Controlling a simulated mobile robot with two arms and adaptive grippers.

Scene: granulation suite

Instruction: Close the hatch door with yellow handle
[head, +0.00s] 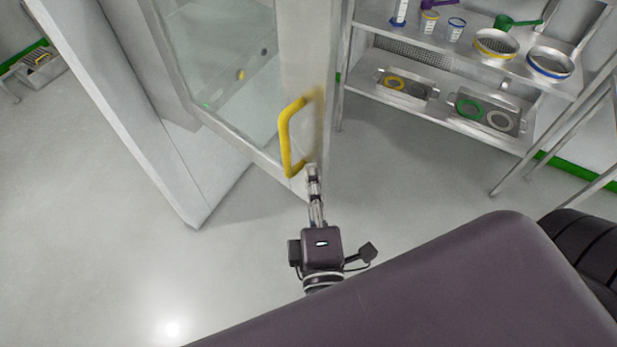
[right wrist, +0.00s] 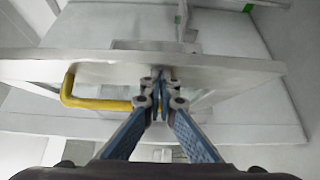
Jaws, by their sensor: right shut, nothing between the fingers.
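The hatch door (head: 304,60) is a pale framed panel with a glass window, standing open from the white hatch (head: 150,120). Its yellow handle (head: 288,138) is a bent bar near the door's outer edge. My right gripper (head: 312,172) is at the door's lower outer corner, just below the handle's lower end. In the right wrist view its fingers are together and empty, close to the door (right wrist: 215,68). The yellow handle (right wrist: 98,104) is left of the fingers there, with its end near or behind them. Contact with the door cannot be told. My left gripper is out of view.
A metal shelf rack (head: 450,110) with sieves, cups and trays of coloured rings stands right of the door. Grey floor (head: 90,270) is clear at the lower left. A metal table with a tray (head: 38,68) is at the far left.

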